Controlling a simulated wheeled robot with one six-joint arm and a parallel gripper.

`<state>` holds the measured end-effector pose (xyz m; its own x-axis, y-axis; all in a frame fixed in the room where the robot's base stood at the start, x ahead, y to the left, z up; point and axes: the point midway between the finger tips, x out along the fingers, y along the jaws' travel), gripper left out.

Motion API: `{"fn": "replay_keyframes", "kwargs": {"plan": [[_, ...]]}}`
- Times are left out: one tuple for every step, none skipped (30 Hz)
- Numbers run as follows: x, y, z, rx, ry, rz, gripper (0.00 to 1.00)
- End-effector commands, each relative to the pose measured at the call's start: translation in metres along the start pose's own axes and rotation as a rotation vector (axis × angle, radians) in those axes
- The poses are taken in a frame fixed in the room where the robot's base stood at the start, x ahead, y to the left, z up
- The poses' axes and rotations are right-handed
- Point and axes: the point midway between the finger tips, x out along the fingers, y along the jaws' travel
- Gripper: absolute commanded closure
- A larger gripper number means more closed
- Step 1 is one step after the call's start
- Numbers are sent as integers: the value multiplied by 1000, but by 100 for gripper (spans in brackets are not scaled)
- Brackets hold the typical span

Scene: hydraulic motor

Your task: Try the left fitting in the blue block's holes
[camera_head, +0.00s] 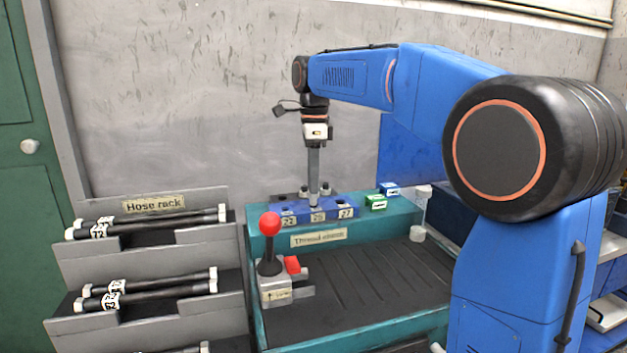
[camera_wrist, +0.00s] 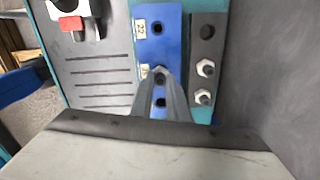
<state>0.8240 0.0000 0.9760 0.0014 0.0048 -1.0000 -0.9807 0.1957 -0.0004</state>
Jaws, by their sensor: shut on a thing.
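The blue block (camera_head: 341,210) lies along the back of the teal bench, with a row of holes and labels; 22 and 27 are legible. It also shows in the wrist view (camera_wrist: 147,52). My gripper (camera_head: 314,203) points straight down over the block's middle hole. In the wrist view, its fingertips (camera_wrist: 160,76) are shut on a small dark fitting, mostly hidden by the fingers. I cannot tell how far it sits in the hole. Behind the block, the dark holder plate (camera_wrist: 208,48) has an empty hole at one end and two standing fittings, the middle one (camera_wrist: 206,67) and the right one (camera_wrist: 203,97).
A red-knobbed lever (camera_head: 270,224) stands at the bench's front left. Green (camera_head: 375,202) and blue (camera_head: 389,189) small boxes sit right of the block. The hose rack (camera_head: 150,240) is at left. The grooved bench top (camera_head: 365,270) is largely clear.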

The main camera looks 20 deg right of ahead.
Motion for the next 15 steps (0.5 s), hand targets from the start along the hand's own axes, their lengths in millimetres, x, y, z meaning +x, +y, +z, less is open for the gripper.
{"fn": "replay_keyframes", "kwargs": {"plan": [[0,0,0,0,0,0,100],[1,0,0,0,0,0,100],[1,0,0,0,0,0,100],[2,0,0,0,0,0,100],[2,0,0,0,0,0,100],[3,0,0,0,0,0,100],[3,0,0,0,0,0,100],[4,0,0,0,0,0,100],[4,0,0,0,0,0,100],[5,0,0,0,0,0,100],[5,0,0,0,0,0,100],[6,0,0,0,0,0,100],[6,0,0,0,0,0,100],[7,0,0,0,0,0,100],[7,0,0,0,0,0,100]]}}
